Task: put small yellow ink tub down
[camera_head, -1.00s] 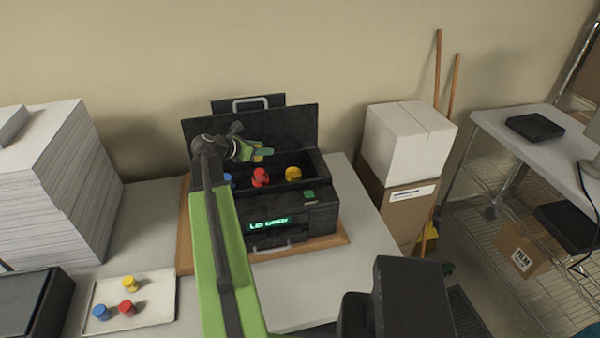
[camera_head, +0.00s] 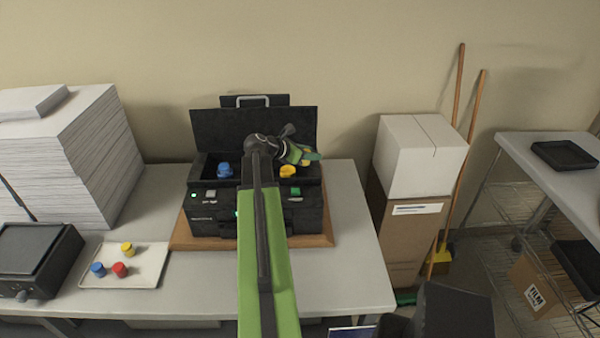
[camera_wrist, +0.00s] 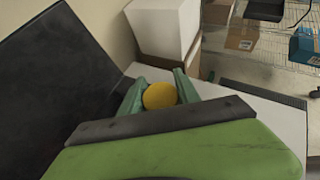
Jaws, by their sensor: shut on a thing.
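The small yellow ink tub (camera_wrist: 160,96) sits between the two fingers of my gripper (camera_wrist: 160,88) in the wrist view. In the head view my gripper (camera_head: 309,155) is shut on it, above the right end of the open black machine (camera_head: 205,220). Only a little yellow shows between the fingers there. Another yellow tub (camera_head: 288,171) sits in the machine's bay just below my gripper, and a blue tub (camera_head: 224,170) sits at the bay's left. My arm covers the middle of the bay.
A pale tray (camera_head: 148,270) on the table holds a yellow (camera_head: 127,249), a blue (camera_head: 97,269) and a red tub (camera_head: 120,269). Paper stacks (camera_head: 70,150) stand at the left. The table (camera_head: 355,240) is clear right of the machine. Boxes (camera_head: 415,150) stand beyond its right edge.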

